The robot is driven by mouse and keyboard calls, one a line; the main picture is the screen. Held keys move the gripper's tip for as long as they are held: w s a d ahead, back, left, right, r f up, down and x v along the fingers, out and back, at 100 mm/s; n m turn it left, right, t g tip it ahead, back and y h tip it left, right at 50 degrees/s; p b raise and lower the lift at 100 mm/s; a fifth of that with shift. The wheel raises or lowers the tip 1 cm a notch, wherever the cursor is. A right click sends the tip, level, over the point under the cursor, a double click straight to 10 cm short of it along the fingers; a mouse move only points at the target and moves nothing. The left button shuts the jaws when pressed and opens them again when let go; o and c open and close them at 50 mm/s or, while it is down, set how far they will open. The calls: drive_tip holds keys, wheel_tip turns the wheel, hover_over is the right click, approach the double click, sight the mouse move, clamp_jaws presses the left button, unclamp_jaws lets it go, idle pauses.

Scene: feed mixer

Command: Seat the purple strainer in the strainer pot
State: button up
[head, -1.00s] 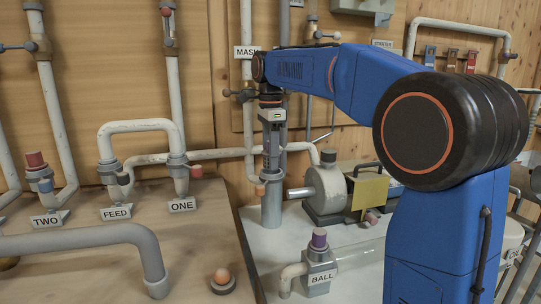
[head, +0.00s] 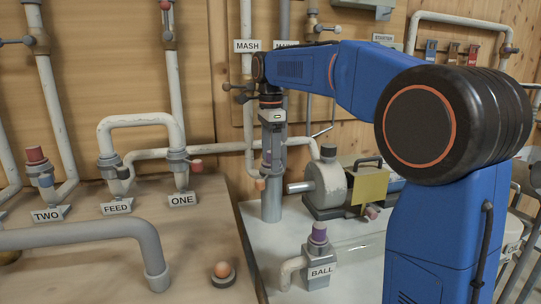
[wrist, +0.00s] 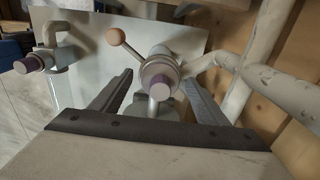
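The purple strainer (wrist: 175,78) shows its purple top in the wrist view, in a pale round collar midway between my fingers. In the head view a small purple patch of it (head: 267,158) shows between the fingers. The strainer pot (head: 271,205) is the upright grey cylinder right below my gripper (head: 272,155). The strainer stands in line with the pot's mouth; how deep it sits I cannot tell. In the wrist view my gripper (wrist: 160,88) is open, with a finger on each side and gaps to the strainer.
A second purple-topped fitting (head: 318,233) stands on the BALL block at the front; it also shows in the wrist view (wrist: 28,63). An orange-knobbed lever (wrist: 116,37) sticks out beside the pot. A grey pump (head: 325,185) stands to the right. Pipes (wrist: 250,75) run close by.

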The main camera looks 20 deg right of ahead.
wheel_tip(320, 180, up, 17)
drive_tip(key=shift+r, duration=0.2)
idle(0.7)
